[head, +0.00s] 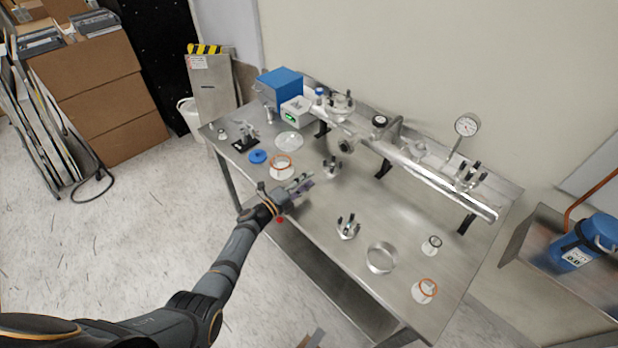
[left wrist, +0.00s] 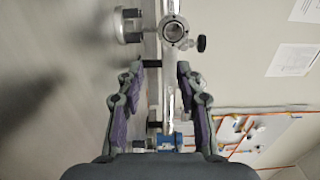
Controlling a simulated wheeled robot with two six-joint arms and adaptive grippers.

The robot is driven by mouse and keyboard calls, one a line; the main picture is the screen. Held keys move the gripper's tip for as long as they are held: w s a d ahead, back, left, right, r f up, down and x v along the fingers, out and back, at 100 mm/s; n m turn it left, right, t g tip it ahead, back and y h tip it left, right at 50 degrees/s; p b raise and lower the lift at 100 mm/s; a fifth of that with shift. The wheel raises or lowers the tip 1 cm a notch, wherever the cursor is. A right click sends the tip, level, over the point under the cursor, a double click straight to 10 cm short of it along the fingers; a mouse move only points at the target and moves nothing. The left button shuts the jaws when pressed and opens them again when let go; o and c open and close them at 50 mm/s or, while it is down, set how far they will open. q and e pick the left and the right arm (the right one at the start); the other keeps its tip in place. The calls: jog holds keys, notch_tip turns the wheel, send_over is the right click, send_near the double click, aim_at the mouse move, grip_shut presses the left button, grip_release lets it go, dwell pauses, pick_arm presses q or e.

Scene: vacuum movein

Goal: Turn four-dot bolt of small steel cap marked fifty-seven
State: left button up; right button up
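Several steel caps with dark upright bolts are in the head view. One (head: 347,229) stands on the bench front, and a smaller one (head: 332,168) stands near the bench middle. Two more are on the steel pipe, at its left end (head: 342,103) and right end (head: 468,178). Their numbers and dot marks are too small to read, so I cannot tell which is fifty-seven. My left gripper (head: 302,184) is over the bench's front left part, below the small cap in the picture. In the left wrist view its fingers (left wrist: 158,78) are spread with nothing between them. My right gripper is not in view.
The steel bench (head: 400,215) also holds a gauge (head: 467,125), a blue box (head: 280,88), a steel ring (head: 381,258) and orange-ringed white parts (head: 424,290). An open round port (left wrist: 172,31) and black knob (left wrist: 202,43) lie beyond my fingers. Bare bench lies centre right.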

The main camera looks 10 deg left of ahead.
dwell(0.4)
pick_arm(q)
jog(key=v, duration=1.2)
